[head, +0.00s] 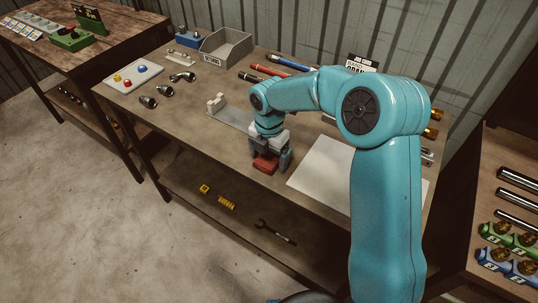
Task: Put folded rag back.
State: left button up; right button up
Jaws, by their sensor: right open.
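A small red folded rag (264,165) lies at the front edge of the middle workbench (190,118). My right gripper (270,161) points down over it, with its grey fingers on either side of the rag. The gripper is open; I cannot tell whether the fingers touch the rag. The gripper and wrist hide the rag's back part. My left gripper is out of view.
A grey plate with a block (217,103) lies just behind the gripper. A white sheet (322,170) lies to its right. A grey bin (226,47), red and blue tools and dark fittings (148,101) stand further back and left. A lower shelf holds a wrench (275,232).

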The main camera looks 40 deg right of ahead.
aim_at(269, 158)
notch_tip(269, 158, up, 12)
jog(key=shift+r, duration=0.15)
dwell(0.7)
